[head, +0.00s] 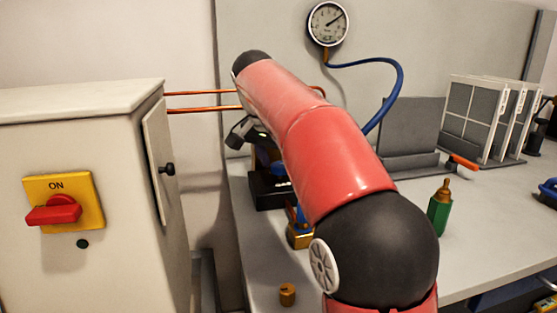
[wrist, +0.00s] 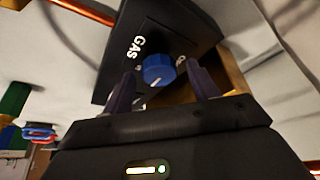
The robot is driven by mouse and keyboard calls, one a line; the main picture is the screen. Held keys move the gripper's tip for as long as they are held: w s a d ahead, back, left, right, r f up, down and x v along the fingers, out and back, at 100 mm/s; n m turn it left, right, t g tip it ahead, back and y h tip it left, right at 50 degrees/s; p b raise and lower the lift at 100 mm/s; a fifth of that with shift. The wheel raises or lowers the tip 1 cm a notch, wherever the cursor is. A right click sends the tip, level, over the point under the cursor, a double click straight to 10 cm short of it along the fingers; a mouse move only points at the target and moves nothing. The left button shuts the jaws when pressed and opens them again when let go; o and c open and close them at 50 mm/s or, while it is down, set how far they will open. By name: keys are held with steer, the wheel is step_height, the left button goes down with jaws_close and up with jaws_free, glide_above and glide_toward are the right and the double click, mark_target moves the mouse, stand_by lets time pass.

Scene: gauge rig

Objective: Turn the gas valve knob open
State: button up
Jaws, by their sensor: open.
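The gas valve knob (wrist: 158,70) is blue with a white pointer line. It sits on a black box (wrist: 122,50) marked "GAS", seen tilted in the wrist view. My gripper (wrist: 165,84) is open, with its two dark fingers apart on either side of the knob in that picture. I cannot tell whether the fingers touch it. In the head view the black box (head: 268,190) stands at the back left of the bench, and my red arm covers most of it.
A grey cabinet (head: 90,130) with a red switch (head: 55,210) stands left. A pressure gauge (head: 328,24) with a blue hose (head: 398,80) hangs behind. A green bottle (head: 439,212), a brass piece (head: 287,294) and grey framed panels (head: 470,110) stand on the bench (head: 480,235).

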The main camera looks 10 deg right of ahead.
steer(key=shift+c, duration=0.2)
steer(key=c, duration=0.9)
steer(key=shift+c, duration=0.2)
steer(key=shift+n, duration=0.3)
steer(key=n, duration=0.1)
steer(key=n+t+y, duration=0.1)
steer(key=n, duration=0.1)
steer(key=shift+s+d+n, duration=0.1)
steer(key=shift+d+n, duration=0.05)
steer(key=shift+n, duration=0.15)
steer(key=n+y, duration=0.2)
steer(key=n, duration=0.2)
steer(key=shift+d+n, duration=0.1)
steer(key=shift+n, duration=0.2)
steer(key=n+y, duration=0.1)
steer(key=n, duration=0.3)
steer(key=shift+d+y, duration=0.15)
steer(key=shift+y, duration=0.25)
steer(key=n, duration=0.2)
steer(key=n+y, duration=0.1)
steer(key=n, duration=0.2)
steer(key=shift+g+y, duration=0.3)
steer(key=shift+g, duration=0.1)
